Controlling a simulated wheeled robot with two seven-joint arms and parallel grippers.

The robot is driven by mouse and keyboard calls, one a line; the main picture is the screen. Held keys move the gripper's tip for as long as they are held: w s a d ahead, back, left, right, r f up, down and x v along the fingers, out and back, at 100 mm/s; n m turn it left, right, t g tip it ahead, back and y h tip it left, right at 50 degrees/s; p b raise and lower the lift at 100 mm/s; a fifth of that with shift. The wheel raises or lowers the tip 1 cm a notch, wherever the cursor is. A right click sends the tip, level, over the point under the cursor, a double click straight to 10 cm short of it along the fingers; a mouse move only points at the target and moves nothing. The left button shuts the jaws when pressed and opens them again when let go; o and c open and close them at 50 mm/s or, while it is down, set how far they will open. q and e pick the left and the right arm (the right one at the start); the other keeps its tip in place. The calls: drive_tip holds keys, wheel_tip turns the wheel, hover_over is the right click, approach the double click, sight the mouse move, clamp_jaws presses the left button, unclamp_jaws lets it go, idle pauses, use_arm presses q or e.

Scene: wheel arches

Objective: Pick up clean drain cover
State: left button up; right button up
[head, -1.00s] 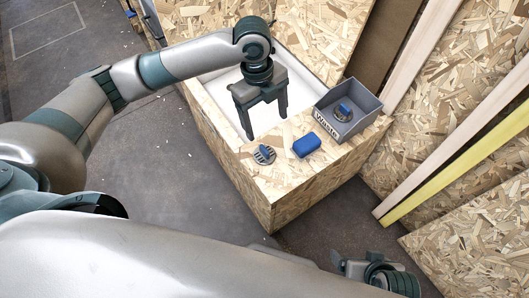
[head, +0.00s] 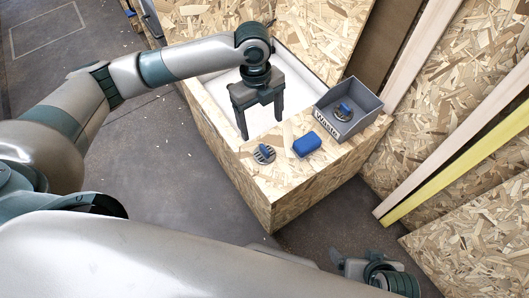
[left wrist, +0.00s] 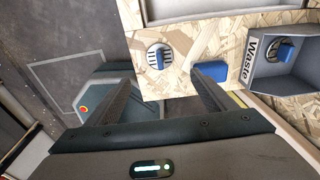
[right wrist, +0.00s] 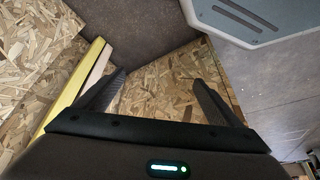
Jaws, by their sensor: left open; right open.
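A round grey drain cover with a blue handle (head: 264,154) lies on the wooden ledge; it also shows in the left wrist view (left wrist: 159,57). A second, similar drain cover (head: 343,112) lies inside the grey bin labelled "Waste" (head: 366,105). I cannot tell from their look which is clean. My left gripper (head: 261,127) is open and empty, pointing down above the white basin, just behind the cover on the ledge. My right gripper (head: 354,266) is open and empty, low beside the wooden unit; its fingers show in the right wrist view (right wrist: 158,82).
A blue block like a sponge (head: 306,145) lies on the ledge between the loose cover and the bin. The white basin (head: 215,90) is set in the wooden unit (head: 285,195). Wooden boards and a yellow strip (head: 450,168) stand at the right. Open floor lies left.

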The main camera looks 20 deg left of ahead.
use_arm(q)
hover_over(264, 148)
wheel_tip(264, 148, down, 7)
drive_tip(key=shift+w+a+f+b, duration=0.1)
drive_tip(key=shift+b, duration=0.3)
drive_tip(key=shift+f, duration=0.4)
use_arm(e)
drive_tip(key=shift+w+a+r+t+y, duration=0.15)
drive_tip(key=shift+w+a+t+y, duration=0.2)
drive_tip(key=shift+a, duration=0.45)
use_arm(q)
drive_tip(key=shift+f, duration=0.6)
drive_tip(key=shift+f+b, duration=0.45)
drive_tip(key=shift+f, duration=1.55)
use_arm(e)
drive_tip(key=shift+w+a+t, duration=0.45)
use_arm(q)
drive_tip(key=c, duration=1.2)
